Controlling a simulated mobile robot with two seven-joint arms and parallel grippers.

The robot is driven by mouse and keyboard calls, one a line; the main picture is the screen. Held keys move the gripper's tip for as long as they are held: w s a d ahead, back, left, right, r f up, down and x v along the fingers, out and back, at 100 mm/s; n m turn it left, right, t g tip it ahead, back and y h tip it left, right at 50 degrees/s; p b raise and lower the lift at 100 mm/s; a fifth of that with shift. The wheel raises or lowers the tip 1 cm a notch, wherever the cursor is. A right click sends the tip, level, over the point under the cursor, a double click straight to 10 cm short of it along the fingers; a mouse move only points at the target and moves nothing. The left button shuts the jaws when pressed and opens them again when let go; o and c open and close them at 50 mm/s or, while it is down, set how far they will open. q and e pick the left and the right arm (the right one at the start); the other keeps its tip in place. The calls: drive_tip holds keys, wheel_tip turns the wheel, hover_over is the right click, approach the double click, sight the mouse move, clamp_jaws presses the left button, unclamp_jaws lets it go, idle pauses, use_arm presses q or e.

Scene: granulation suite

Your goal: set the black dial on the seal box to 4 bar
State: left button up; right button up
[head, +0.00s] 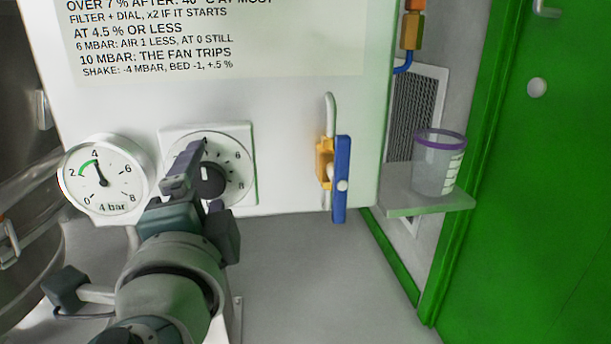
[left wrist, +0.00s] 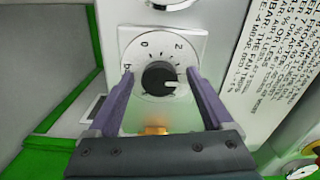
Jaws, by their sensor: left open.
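The black dial (head: 211,181) sits on a white plate with a number scale on the front of the seal box (head: 290,110). In the left wrist view the dial's black knob (left wrist: 158,76) has a white mark pointing right and slightly down. The 0 and 2 show above it; the number at the mark is hidden by a finger. My left gripper (head: 204,177) is open, with one finger on each side of the knob in the left wrist view (left wrist: 160,76); I cannot tell whether they touch it. A round gauge (head: 116,187), labelled 4 bar, has its needle near 4. My right gripper is not in view.
A blue-handled valve (head: 341,180) with a yellow part is right of the dial. A purple-rimmed cup (head: 436,165) stands on a small shelf (head: 405,203). A green door frame (head: 540,200) borders the right. A printed notice (head: 290,35) is above.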

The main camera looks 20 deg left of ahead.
use_arm(q)
drive_tip(key=v, duration=1)
drive_tip(key=shift+a, duration=0.1)
drive_tip(key=s+a+r+n+g+h+p, duration=0.1)
drive_tip(key=s+a+r+n+g+p, duration=0.15)
drive_tip(key=r+p, duration=0.55)
drive_tip(key=s+a+r+n+g+h+p, duration=0.25)
drive_tip(key=r+g+p, duration=0.2)
drive_tip(key=p, duration=0.75)
drive_tip(key=s+a+r+n+g+p, duration=0.1)
drive_tip(key=s+r+n+g+p, duration=0.15)
drive_tip(key=r+p, duration=0.55)
drive_tip(key=s+d+r+g+h+p, duration=0.1)
drive_tip(key=s+d+r+h+p, duration=0.15)
drive_tip(key=r+p, duration=0.65)
drive_tip(key=s+d+r+g+h+p, duration=0.15)
drive_tip(key=d+r+h+p, duration=0.25)
drive_tip(key=r+p, duration=0.5)
wheel_tip(320, 180, up, 31)
drive_tip(key=p, duration=3.4)
drive_tip(key=shift+s+d+p, duration=0.25)
drive_tip(key=shift+s+p, duration=0.1)
drive_tip(key=shift+p, duration=0.05)
